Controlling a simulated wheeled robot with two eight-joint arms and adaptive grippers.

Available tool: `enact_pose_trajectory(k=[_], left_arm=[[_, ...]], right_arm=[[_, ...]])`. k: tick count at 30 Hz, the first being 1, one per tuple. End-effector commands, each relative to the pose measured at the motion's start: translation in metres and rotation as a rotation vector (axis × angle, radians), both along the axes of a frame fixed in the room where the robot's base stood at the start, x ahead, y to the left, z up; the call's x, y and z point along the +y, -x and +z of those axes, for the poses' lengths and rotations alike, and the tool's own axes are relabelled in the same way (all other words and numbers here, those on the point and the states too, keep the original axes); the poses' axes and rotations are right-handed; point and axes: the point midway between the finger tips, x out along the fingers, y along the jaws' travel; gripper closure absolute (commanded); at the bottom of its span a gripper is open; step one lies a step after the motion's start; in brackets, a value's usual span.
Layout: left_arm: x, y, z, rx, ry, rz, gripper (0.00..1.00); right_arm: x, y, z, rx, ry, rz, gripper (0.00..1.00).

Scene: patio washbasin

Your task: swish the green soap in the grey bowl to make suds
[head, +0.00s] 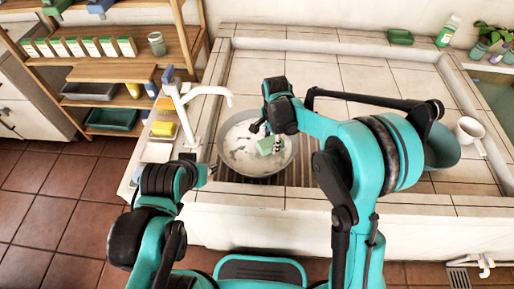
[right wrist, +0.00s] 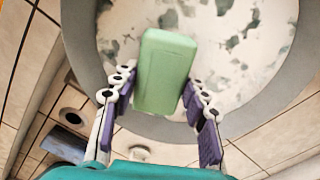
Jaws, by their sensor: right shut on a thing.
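The grey bowl (head: 285,165) sits in the basin below the tap. White suds with darker gaps cover much of the water in it, as the right wrist view also shows (right wrist: 232,75). My right gripper (head: 266,138) is over the bowl and shut on the green soap (head: 265,147). In the right wrist view the soap (right wrist: 165,70) is a pale green block between the purple-padded fingers (right wrist: 160,95), its far end over the foam. I cannot tell whether it touches the water. My left gripper (head: 197,168) is left of the bowl, near the counter's edge; its fingers are unclear.
A white tap (head: 188,105) stands just left of the bowl. A yellow sponge (head: 163,129) and a white dish (head: 156,152) lie left of it. A teal bowl (head: 442,148) and a white mug (head: 469,133) stand at the right. The tiled counter behind is mostly clear.

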Motion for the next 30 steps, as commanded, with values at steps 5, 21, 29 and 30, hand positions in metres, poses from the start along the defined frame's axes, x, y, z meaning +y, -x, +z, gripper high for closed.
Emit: enact_pose_trajectory(k=[5, 21, 29, 30], left_arm=[[0.0, 0.0, 0.013, 0.0, 0.0, 0.0, 0.65], [0.0, 0.0, 0.044, 0.0, 0.0, 0.0, 0.65], [0.0, 0.0, 0.048, 0.0, 0.0, 0.0, 0.65], [0.0, 0.0, 0.048, 0.0, 0.0, 0.0, 0.65]], right_arm=[[0.0, 0.0, 0.018, 0.0, 0.0, 0.0, 1.0], [0.0, 0.0, 0.063, 0.0, 0.0, 0.0, 1.0], [0.0, 0.0, 0.07, 0.0, 0.0, 0.0, 1.0], [0.0, 0.0, 0.07, 0.0, 0.0, 0.0, 1.0]])
